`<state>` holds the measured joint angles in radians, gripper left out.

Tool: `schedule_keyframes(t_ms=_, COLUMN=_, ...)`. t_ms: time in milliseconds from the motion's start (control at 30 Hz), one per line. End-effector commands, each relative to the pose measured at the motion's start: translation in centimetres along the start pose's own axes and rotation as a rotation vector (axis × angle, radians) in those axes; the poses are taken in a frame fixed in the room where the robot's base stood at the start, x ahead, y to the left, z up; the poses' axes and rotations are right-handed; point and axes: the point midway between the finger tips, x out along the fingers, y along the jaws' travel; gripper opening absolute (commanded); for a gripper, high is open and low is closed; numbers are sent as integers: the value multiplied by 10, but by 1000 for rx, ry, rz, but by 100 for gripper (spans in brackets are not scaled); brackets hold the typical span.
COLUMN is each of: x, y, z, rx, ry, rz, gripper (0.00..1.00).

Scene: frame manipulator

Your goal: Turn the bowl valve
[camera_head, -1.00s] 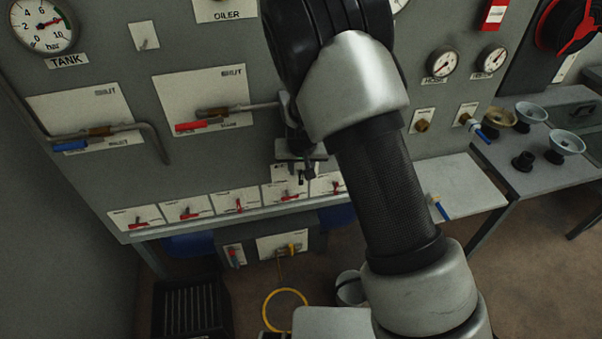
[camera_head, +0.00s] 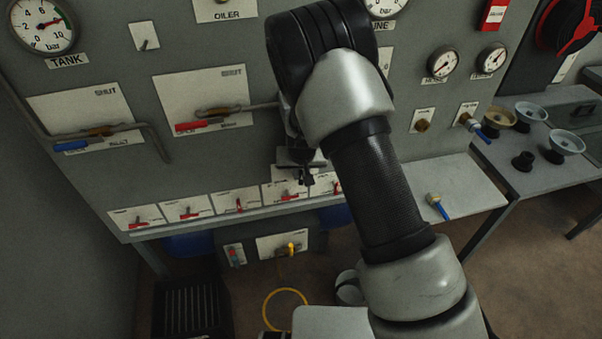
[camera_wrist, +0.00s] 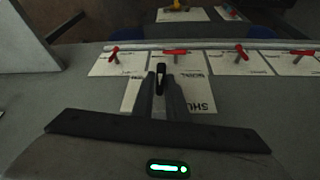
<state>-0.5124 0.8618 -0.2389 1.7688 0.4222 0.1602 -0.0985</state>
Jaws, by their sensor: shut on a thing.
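The bowl valve is a small black lever (camera_wrist: 160,78) on a white label plate (camera_wrist: 200,93), with "SHUT" and partly hidden lettering, in the wrist view. My gripper (camera_wrist: 161,86) is shut on this lever, one finger on each side. The lever points up in that picture, and its base is hidden by the fingers. In the head view, my gripper (camera_head: 305,178) is at the grey panel, just above the row of small red valves. My wrist hides most of the lever there.
A row of red-handled valves (camera_head: 188,211) runs along the panel's lower edge, close to my gripper. A pipe valve with a red handle (camera_head: 192,127) is to the left. A grey shelf (camera_head: 465,190) juts out at the right. A yellow hose (camera_head: 286,292) hangs below.

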Motion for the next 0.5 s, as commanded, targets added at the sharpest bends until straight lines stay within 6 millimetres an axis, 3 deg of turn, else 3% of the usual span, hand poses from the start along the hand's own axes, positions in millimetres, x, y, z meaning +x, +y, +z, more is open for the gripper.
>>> schedule_keyframes(t_ms=500, x=11, y=9, z=2, rx=87, ry=-36, rz=-188, gripper=0)
